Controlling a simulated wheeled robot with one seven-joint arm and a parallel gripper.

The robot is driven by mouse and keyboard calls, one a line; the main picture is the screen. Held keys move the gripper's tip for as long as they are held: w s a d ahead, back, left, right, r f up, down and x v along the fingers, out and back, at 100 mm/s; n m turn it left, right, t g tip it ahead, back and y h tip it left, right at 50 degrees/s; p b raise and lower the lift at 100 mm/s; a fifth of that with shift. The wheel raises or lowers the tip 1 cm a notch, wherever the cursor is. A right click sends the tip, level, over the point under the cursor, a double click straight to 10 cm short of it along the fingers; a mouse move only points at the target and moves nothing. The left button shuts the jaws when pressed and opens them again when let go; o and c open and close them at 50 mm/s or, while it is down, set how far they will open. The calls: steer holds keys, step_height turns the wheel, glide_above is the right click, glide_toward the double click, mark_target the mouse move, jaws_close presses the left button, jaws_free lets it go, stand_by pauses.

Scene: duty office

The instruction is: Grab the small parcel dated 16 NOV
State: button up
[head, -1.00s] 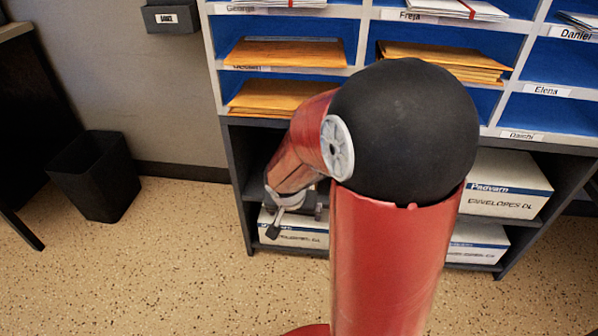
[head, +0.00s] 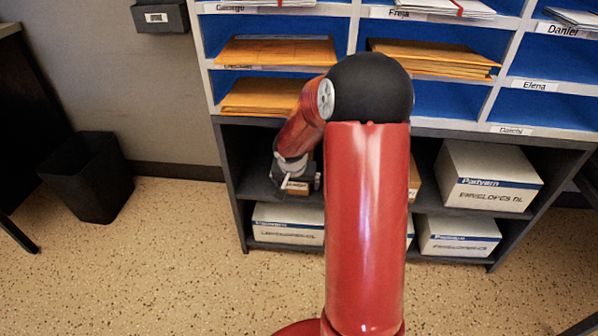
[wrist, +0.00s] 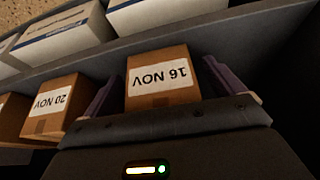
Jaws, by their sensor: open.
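The small brown parcel with the upside-down label 16 NOV (wrist: 159,80) sits on a dark shelf in the wrist view. My gripper (wrist: 157,88) is open, with one finger on each side of this parcel. I cannot tell whether the fingers touch it. In the head view my gripper (head: 297,181) reaches into the upper open shelf of the cabinet, and a small part of a brown parcel (head: 296,187) shows by it. My own arm hides much of that shelf.
White Padvarn boxes (head: 488,178) fill the right of the shelf. Pigeonholes with envelopes (head: 277,50) are above. A black bin (head: 88,178) stands at left.

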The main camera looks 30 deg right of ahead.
steer(key=shift+w+d+f, duration=0.15)
steer(key=shift+w+f, duration=0.05)
steer(key=shift+f, duration=0.5)
steer(key=c, duration=1.1)
steer(key=shift+r, duration=0.1)
steer(key=shift+c, duration=0.8)
steer(key=shift+r, duration=0.1)
